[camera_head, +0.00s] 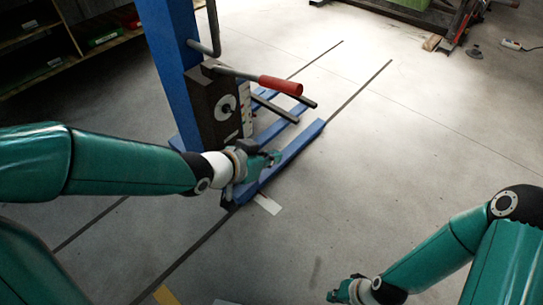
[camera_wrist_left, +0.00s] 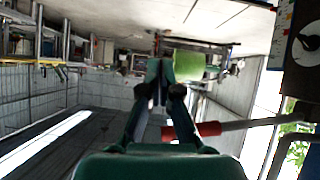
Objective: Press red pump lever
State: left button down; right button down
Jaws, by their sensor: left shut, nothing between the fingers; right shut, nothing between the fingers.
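The pump lever is a metal rod with a red grip (camera_head: 280,86) that sticks out to the right from a dark pump block (camera_head: 220,104) on a blue column (camera_head: 169,62). My left gripper (camera_head: 272,158) is shut and empty, below the red grip and in front of the block, apart from the lever. In the left wrist view the shut fingers (camera_wrist_left: 162,84) point ahead, and the red grip (camera_wrist_left: 208,129) shows just right of them, partly hidden behind the gripper. My right gripper (camera_head: 335,295) is shut and empty, low over the floor at the bottom of the head view.
Blue base legs (camera_head: 290,160) and two dark bars (camera_head: 290,100) extend right of the column. A shelf with boxes (camera_head: 100,38) stands at the back left. A green-topped machine (camera_head: 410,5) stands far back. The floor at the right is mostly clear.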

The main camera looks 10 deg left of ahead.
dwell(0.4)
pick_arm(q)
jog(key=s+a+f+n+g+y, duration=0.1)
jog(key=s+f+n+g, duration=0.15)
jog(key=f, duration=0.65)
jog(key=s+a+f+n+g, duration=0.1)
jog(key=s+f, duration=0.2)
jog(key=f, duration=0.5)
jog(key=s+a+f+n+g+y, duration=0.1)
jog(key=s+f+n+g, duration=0.2)
jog(key=s+f, duration=1)
jog(key=shift+s+f+n+g, duration=0.35)
jog(key=shift+f+g, duration=0.55)
jog(key=shift+g, duration=0.25)
